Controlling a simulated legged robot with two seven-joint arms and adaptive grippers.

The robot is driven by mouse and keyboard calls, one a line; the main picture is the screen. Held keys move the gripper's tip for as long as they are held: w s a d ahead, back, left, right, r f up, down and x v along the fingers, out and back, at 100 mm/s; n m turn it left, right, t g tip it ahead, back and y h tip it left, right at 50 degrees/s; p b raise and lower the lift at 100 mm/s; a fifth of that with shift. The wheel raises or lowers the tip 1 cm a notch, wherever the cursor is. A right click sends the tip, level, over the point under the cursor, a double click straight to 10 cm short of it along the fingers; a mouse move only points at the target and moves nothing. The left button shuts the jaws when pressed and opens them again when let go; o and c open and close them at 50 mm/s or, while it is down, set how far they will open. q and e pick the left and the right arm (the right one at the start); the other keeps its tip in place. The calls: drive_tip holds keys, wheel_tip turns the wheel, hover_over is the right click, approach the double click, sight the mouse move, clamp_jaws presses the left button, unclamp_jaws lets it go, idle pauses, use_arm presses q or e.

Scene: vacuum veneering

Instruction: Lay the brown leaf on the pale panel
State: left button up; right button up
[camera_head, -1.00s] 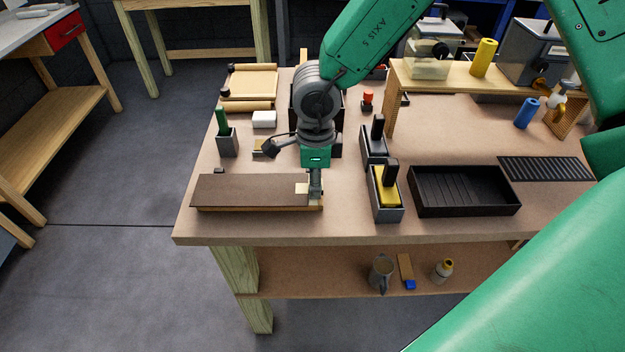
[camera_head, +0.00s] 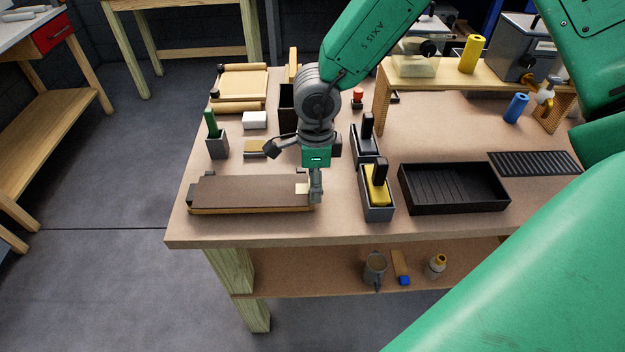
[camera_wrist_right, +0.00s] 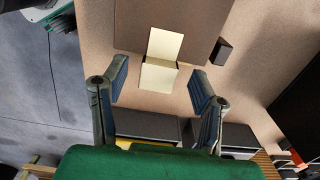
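The brown leaf (camera_head: 250,190) lies flat over the pale panel (camera_head: 250,211), whose light front edge shows as a thin strip below it. The two look roughly lined up. A cream tab (camera_head: 302,188) sits at the leaf's right end; in the right wrist view the tab (camera_wrist_right: 160,60) is bent, part on the leaf (camera_wrist_right: 205,25) and part standing off its edge. My right gripper (camera_head: 316,196) is at that end. In the wrist view its fingers (camera_wrist_right: 160,88) are spread wide around the tab, with gaps on both sides. My left gripper is out of view.
Dark stops (camera_head: 190,200) stand at the panel's left end. To the right are a grey holder with a yellow-and-black tool (camera_head: 378,190) and a black tray (camera_head: 453,188). A green-handled brush in a cup (camera_head: 216,142) stands behind left. The table's front edge is close.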

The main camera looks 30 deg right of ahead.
drive_tip(key=shift+d+r, duration=0.15)
drive_tip(key=shift+d, duration=0.15)
wheel_tip(320, 180, up, 12)
drive_tip(key=shift+f, duration=0.25)
drive_tip(key=shift+w, duration=0.1)
drive_tip(key=shift+a, duration=0.15)
